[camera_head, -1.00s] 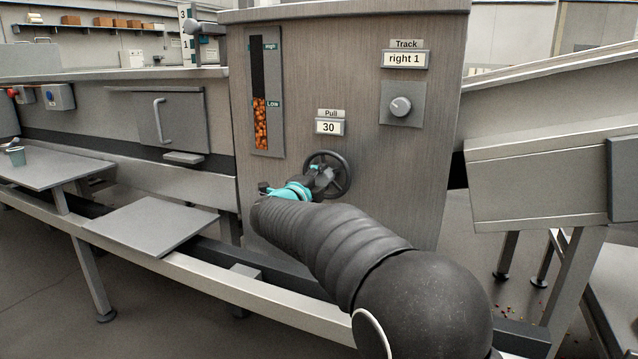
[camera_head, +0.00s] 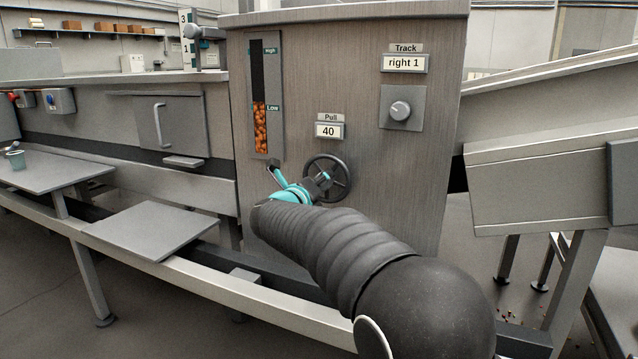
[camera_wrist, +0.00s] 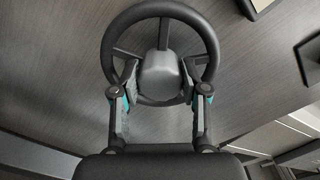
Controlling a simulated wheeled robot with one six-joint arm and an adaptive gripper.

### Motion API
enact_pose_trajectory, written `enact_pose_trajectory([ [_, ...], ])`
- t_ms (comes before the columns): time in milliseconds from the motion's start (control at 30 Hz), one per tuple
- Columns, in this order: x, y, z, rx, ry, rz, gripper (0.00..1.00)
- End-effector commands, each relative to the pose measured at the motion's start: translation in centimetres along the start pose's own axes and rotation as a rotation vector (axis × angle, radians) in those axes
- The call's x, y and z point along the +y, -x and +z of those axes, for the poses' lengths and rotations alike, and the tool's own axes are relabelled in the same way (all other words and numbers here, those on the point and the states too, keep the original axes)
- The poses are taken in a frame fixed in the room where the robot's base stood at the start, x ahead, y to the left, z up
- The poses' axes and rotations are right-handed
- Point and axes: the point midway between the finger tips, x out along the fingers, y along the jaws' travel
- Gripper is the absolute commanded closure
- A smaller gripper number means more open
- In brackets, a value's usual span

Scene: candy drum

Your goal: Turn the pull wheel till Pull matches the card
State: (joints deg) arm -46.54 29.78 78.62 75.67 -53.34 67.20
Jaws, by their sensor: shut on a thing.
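The pull wheel (camera_head: 343,175) is a dark spoked handwheel on the front of the grey cabinet. Above it the Pull display (camera_head: 328,131) reads 40. My gripper (camera_head: 322,182) is at the wheel, its dark arm reaching in from the lower right. In the wrist view the wheel (camera_wrist: 206,38) fills the upper middle, and my gripper (camera_wrist: 160,88) has one finger on each side of the grey hub (camera_wrist: 160,75), shut on it. The fingers and arm hide the wheel's lower left part in the head view. No card can be made out.
A level window (camera_head: 261,128) shows orange candy up to about Low. A sloping metal chute (camera_head: 540,180) stands at the right, and a flat grey shelf (camera_head: 150,228) at the lower left.

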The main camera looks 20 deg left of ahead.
Motion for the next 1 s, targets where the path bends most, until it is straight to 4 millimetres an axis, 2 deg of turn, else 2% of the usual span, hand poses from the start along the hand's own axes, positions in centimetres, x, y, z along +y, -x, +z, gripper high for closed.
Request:
enact_pose_trajectory([
  [267,0.26,0.11,-0.04,0.0,-0.064,0.005,0.9],
  [700,0.24,0.11,-0.03,0.0,-0.071,0.005,0.9],
  [733,0.24,0.11,-0.03,0.0,-0.071,0.005,0.51],
  [800,0.21,0.08,-0.04,0.0,-0.071,0.004,0.33],
  [833,0.17,0.06,-0.05,0.0,-0.071,0.003,0.3],
  [1000,-0.04,-0.09,-0.14,0.002,-0.072,0.0,0.3],
])
